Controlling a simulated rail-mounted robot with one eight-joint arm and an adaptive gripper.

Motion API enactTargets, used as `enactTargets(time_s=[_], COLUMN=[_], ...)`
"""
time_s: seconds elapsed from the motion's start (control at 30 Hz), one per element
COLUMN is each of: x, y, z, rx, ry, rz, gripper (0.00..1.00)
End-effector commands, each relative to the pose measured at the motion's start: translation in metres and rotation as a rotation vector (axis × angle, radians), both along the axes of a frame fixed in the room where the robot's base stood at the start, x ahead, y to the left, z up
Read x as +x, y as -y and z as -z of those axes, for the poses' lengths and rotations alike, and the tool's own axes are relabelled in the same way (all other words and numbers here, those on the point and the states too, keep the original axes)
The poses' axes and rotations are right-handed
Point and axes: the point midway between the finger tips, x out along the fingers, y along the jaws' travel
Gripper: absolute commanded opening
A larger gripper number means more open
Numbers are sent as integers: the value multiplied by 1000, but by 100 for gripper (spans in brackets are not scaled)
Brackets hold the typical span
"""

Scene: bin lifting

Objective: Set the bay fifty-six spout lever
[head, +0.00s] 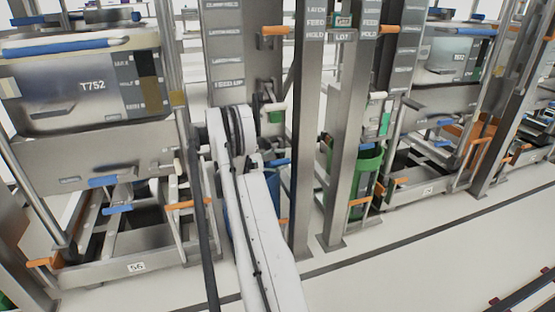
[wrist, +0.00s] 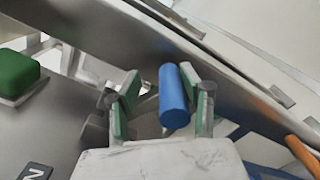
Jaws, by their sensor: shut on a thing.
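In the wrist view, my gripper (wrist: 158,92) has green-padded fingers around a blue cylindrical handle (wrist: 173,98) and is shut on it. The handle lies close against the right finger. In the head view my white arm hides the gripper, and a bit of blue (head: 277,162) shows just right of the arm. The bay with the label 56 (head: 136,267) stands at the left, with a blue lever (head: 118,209) low on its frame. I cannot tell which bay the held handle belongs to.
A steel bin marked T752 (head: 92,87) hangs in the left bay. Orange handles (head: 188,204) stick out nearby. Steel posts (head: 341,150) and a green bucket (head: 368,165) stand right of my arm.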

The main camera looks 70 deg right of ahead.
Motion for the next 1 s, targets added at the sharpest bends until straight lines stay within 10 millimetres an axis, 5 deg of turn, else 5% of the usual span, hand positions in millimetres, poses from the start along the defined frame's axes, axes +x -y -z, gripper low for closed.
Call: enactTargets(time_s=[0.37, 0.4, 0.53, 1.0], x=[6, 6, 6, 5], y=[5, 5, 5, 3], z=[1, 1, 1, 2], rx=[6, 7, 6, 5], ry=[-2, -3, -2, 0], rz=[-19, -19, -19, -17], gripper=[0, 44, 62, 63])
